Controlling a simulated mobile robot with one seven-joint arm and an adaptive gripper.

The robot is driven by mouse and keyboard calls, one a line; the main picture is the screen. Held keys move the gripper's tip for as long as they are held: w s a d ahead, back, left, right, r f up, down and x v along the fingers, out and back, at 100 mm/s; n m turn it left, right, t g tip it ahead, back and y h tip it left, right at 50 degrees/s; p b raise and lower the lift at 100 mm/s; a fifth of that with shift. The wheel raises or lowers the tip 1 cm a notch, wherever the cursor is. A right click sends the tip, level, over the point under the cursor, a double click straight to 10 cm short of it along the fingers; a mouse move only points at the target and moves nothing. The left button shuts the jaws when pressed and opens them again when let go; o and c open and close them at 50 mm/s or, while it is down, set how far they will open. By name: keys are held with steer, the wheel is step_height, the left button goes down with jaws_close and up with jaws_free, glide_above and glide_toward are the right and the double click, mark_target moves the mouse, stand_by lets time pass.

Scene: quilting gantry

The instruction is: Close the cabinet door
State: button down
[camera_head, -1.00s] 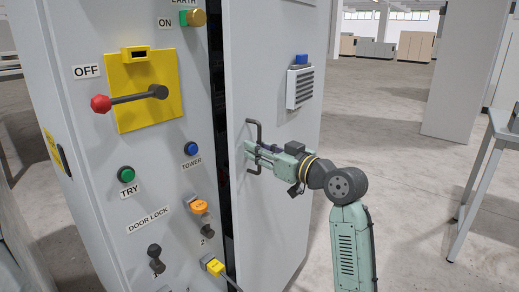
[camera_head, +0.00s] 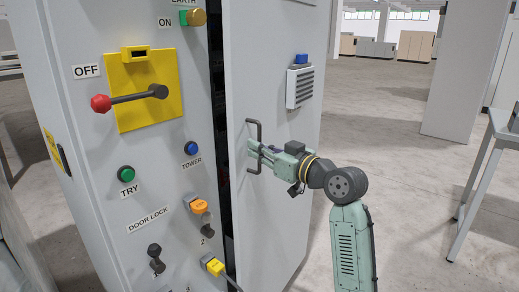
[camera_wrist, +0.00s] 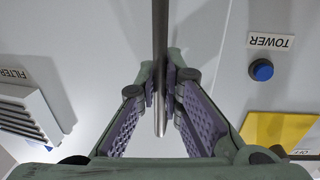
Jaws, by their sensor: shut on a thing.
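The cabinet door (camera_head: 277,95) is a light grey panel standing ajar, with a dark gap along its left edge beside the control panel (camera_head: 140,190). A dark bar handle (camera_head: 259,134) is fixed upright near the door's left edge. My gripper (camera_head: 254,150) is at the middle of this handle. In the wrist view, my gripper (camera_wrist: 161,95) has its two fingers on either side of the handle bar (camera_wrist: 160,40), shut on it. The fingers hide part of the bar.
A vent (camera_head: 300,87) is on the door. A metal table frame (camera_head: 480,170) stands at right, with open floor between.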

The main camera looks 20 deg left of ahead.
mark_target(245, 147)
steer(key=x, duration=0.4)
steer(key=s+x, duration=0.1)
steer(key=x, duration=0.1)
steer(key=shift+a, duration=0.3)
steer(key=shift+r, duration=0.15)
steer(key=shift+a, duration=0.1)
steer(key=c, duration=1.7)
jaws_free()
steer(key=shift+a, duration=0.15)
steer(key=shift+s, duration=0.1)
steer(key=shift+f, duration=0.2)
steer(key=v, duration=1.2)
